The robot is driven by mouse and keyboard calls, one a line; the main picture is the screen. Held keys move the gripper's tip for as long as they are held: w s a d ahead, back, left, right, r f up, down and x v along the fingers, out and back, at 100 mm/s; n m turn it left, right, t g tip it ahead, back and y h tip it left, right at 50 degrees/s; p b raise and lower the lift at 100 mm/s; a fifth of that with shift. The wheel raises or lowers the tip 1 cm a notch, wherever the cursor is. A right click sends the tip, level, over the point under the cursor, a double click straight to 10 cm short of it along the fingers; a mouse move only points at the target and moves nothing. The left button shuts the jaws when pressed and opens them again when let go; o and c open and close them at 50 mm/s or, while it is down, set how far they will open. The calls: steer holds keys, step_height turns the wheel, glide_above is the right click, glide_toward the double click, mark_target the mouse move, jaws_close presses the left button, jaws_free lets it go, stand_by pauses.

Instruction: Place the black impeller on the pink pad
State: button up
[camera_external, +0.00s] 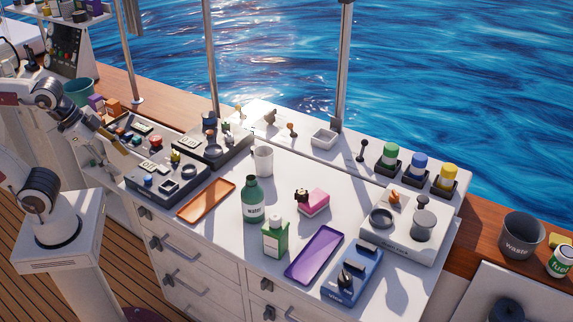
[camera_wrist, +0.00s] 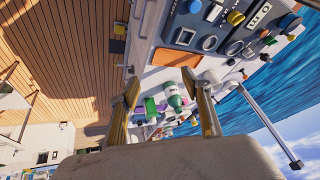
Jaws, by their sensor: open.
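The pink pad (camera_external: 316,204) lies on the white counter, right of the green bottle, in the external view. A small dark object (camera_external: 301,195) with a reddish top is at its upper left edge; it may be the black impeller, but it is too small to be sure. I cannot tell whether it rests on the pad or beside it. My gripper (camera_wrist: 160,92) is open and empty in the wrist view, its two fingers well apart. In the external view my arm is at the far left, away from the pad. Neither pad nor impeller is clear in the wrist view.
A green bottle (camera_external: 252,202), a green carton (camera_external: 275,240), an orange tray (camera_external: 206,200), a purple tray (camera_external: 314,255) and a white cup (camera_external: 263,161) stand around the pad. Control panels (camera_external: 166,178) are at left. A blue vise (camera_external: 352,279) and a grey-white device (camera_external: 402,238) are at right.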

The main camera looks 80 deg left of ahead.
steer(key=s+n, duration=0.1)
steer(key=s+f+n, duration=0.1)
steer(key=s, duration=0.1)
steer(key=s+f+n, duration=0.1)
steer(key=shift+s+d+f, duration=0.2)
steer(key=shift+s, duration=0.15)
steer(key=shift+o, duration=0.6)
steer(key=shift+w, duration=0.1)
stand_by(1.0)
